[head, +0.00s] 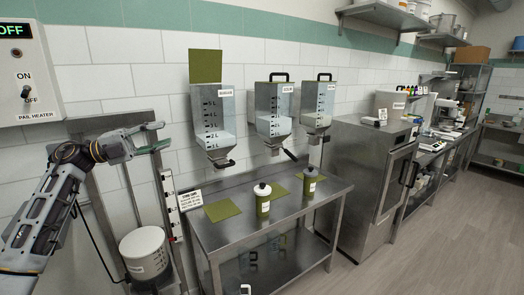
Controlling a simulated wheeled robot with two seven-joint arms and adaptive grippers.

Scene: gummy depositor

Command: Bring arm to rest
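My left arm comes in from the left, and its gripper (163,136) is raised in front of the tiled wall, pointing right. Its two fingers are apart with nothing visible between them. It is above the white pail (143,247) and left of the hoppers, apart from both. My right gripper does not show.
Three clear hoppers (212,117) hang above a steel table (220,238). Two green containers with dark-topped lids, one at the middle (263,200) and one further right (309,182), stand on it near green mats (222,210). A pail heater switch box (25,72) is upper left. Floor at right is clear.

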